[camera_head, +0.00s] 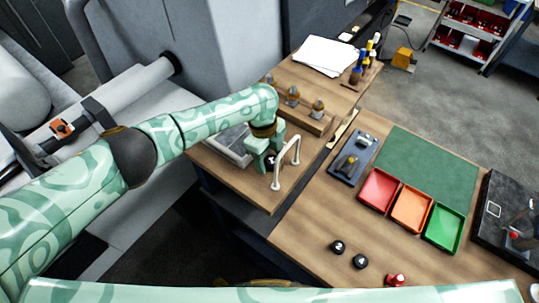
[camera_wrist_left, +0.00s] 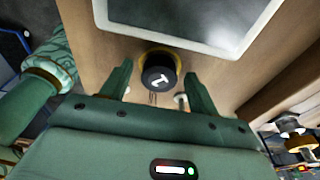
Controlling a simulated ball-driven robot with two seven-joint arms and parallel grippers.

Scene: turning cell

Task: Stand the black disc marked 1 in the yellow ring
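The black disc marked 1 (camera_wrist_left: 158,78) shows in the left wrist view, between the fingers of my left gripper (camera_wrist_left: 158,72). A yellow rim, which looks like the yellow ring (camera_wrist_left: 162,48), shows around its far side. I cannot tell whether the disc is fully seated in it. The fingers are apart, with a gap on each side of the disc. In the head view my left gripper (camera_head: 267,160) is low over the wooden bench top, and a dark part of the disc (camera_head: 271,158) shows between the fingers. My right gripper is not in view.
A pale arched handle (camera_head: 287,160) stands close to the right of my left gripper. Red (camera_head: 378,190), orange (camera_head: 411,208) and green (camera_head: 444,228) trays and loose discs (camera_head: 338,246) are on the right bench.

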